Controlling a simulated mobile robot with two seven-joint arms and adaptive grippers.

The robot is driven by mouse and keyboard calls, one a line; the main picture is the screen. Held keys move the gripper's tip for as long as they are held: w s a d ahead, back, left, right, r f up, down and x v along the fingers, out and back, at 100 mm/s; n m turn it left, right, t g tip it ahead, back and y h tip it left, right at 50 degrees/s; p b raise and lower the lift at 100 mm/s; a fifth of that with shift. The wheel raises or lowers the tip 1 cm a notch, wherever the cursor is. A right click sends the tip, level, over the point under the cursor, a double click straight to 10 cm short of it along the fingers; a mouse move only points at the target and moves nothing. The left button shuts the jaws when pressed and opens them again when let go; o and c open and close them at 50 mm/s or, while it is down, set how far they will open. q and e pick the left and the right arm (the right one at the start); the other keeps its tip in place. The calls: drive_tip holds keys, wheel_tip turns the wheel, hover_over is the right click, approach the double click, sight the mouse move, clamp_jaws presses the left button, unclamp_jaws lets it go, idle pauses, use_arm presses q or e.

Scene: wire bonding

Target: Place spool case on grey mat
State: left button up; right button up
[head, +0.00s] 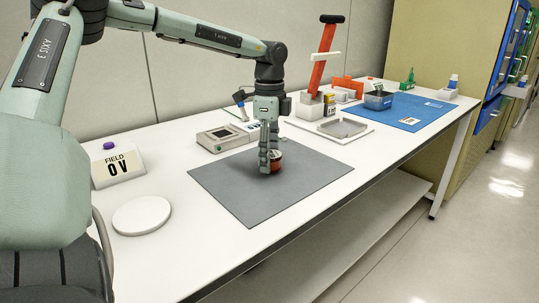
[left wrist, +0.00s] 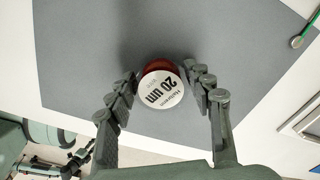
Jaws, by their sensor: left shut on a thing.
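The spool case (head: 277,161) is a small round red case with a white lid. In the left wrist view the spool case (left wrist: 162,88) shows its lid, printed "20 um". My left gripper (head: 268,158) points down over the grey mat (head: 232,188) and is shut around the case, with a finger on each side in the left wrist view (left wrist: 162,95). The case is at or just above the mat's surface; I cannot tell if it touches. The mat (left wrist: 75,75) lies flat beneath. My right gripper is not in view.
A grey instrument (head: 222,138) stands behind the mat. A white round disc (head: 141,215) and a "FIELD 0 V" sign (head: 118,166) are at left. A shallow tray (head: 342,130), a red-handled device (head: 320,60) and a blue mat (head: 408,111) are at right. The mat's front is clear.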

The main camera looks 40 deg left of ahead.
use_arm(q)
drive_tip(key=shift+f, duration=0.1)
drive_tip(key=shift+f, duration=0.1)
drive_tip(key=o, duration=1.3)
drive_tip(key=shift+c, duration=0.2)
wheel_tip(320, 180, up, 12)
